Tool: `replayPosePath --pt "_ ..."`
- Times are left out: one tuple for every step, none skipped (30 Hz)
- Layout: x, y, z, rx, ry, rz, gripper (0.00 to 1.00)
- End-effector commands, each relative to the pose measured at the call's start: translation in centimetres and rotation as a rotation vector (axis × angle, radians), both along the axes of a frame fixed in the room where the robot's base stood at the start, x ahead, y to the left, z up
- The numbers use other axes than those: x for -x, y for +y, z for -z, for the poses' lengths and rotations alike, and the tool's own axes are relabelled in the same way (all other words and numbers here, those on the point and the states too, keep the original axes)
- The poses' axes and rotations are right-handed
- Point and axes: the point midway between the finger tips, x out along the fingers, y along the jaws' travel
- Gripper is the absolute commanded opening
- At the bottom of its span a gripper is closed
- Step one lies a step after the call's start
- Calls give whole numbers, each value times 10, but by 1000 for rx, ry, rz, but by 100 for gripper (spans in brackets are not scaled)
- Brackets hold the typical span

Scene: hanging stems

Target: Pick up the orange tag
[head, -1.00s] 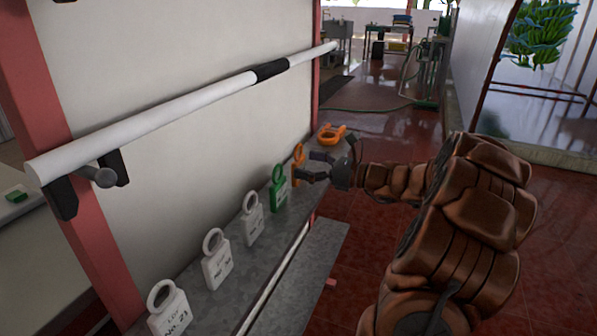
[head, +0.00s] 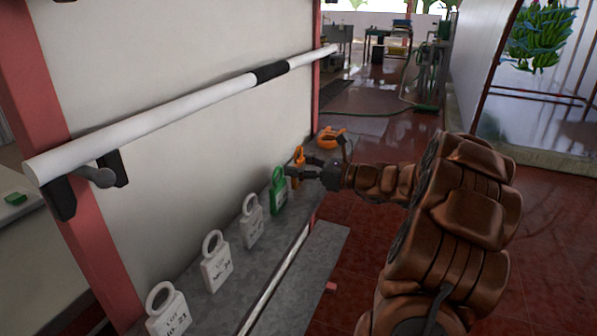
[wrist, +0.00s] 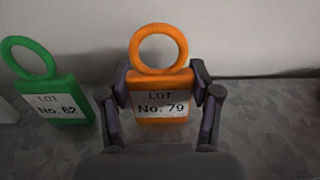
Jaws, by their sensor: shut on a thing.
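The orange tag (wrist: 160,82) stands upright on the grey metal shelf, its ring at the top and a label reading "LOT No. 79" on its front. My gripper (wrist: 160,108) is shut on it, with one finger against each side of its body. In the head view the orange tag (head: 298,157) is partly hidden behind my gripper (head: 300,171). The lower edge of the tag is close to the shelf; I cannot tell whether it touches.
A green tag (head: 278,190) stands just left of the orange one. Several white tags (head: 216,262) stand along the shelf (head: 225,288) toward the near end. An orange clamp-like thing (head: 331,138) lies at the far end. A white rail (head: 180,115) runs above.

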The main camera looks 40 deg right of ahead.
Motion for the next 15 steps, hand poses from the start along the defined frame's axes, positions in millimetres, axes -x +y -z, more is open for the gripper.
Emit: replayPosePath --pt "0 0 0 0 0 0 42" --pt "0 0 0 0 0 0 42" --pt "0 0 0 0 0 0 42" --pt "0 0 0 0 0 0 42" --pt "0 0 0 0 0 0 42" --pt "0 0 0 0 0 0 42" --pt "0 0 -1 0 0 0 42" --pt "0 0 -2 0 0 0 42" --pt "0 0 -4 0 -1 0 42" --pt "0 0 -6 0 -1 0 42" --pt "0 0 -9 0 -1 0 42" --pt "0 0 -13 0 -2 0 42" --pt "0 0 -15 -1 -1 0 42" --pt "0 0 -18 0 -1 0 42" --pt "0 0 -22 1 -2 1 42"
